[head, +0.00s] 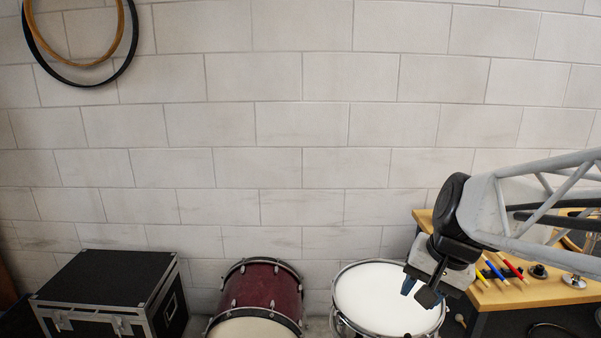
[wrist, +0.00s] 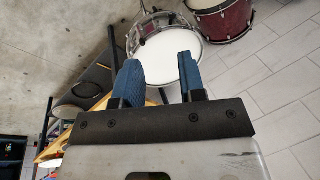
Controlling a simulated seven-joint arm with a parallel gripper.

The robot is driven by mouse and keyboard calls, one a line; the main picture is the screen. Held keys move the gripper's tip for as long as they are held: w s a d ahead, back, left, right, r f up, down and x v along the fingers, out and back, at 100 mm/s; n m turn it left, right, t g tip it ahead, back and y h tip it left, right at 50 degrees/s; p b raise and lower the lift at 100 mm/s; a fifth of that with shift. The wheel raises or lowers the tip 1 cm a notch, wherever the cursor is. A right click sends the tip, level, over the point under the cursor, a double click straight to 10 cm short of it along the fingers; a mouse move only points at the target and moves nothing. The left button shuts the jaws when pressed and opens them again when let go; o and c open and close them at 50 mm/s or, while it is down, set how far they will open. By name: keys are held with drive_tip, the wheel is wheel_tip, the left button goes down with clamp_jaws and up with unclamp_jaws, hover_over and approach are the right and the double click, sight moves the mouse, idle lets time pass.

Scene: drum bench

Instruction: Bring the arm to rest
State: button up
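My gripper (head: 422,290) hangs at the lower right in the head view, at the end of my raised arm and in front of the white-headed drum's right side. In the wrist view its two blue fingers (wrist: 157,75) stand apart, with nothing between them but the view of the floor and drum beyond. The gripper is open and empty. It appears to be above the drum and apart from it.
The white-headed drum (head: 375,300) stands beside a red drum (head: 258,290). A black case (head: 105,285) is at the left. A wooden bench (head: 535,291) at the right holds coloured tools (head: 493,270). Hoops (head: 120,60) hang on the block wall.

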drive_tip(key=s+a+f+n+h, duration=0.2)
drive_tip(key=s+n, duration=0.3)
drive_tip(key=s, duration=0.5)
drive_tip(key=shift+s+a+f+h, duration=0.15)
drive_tip(key=shift+s+f+h, duration=0.15)
drive_tip(key=shift+f, duration=0.1)
idle(0.6)
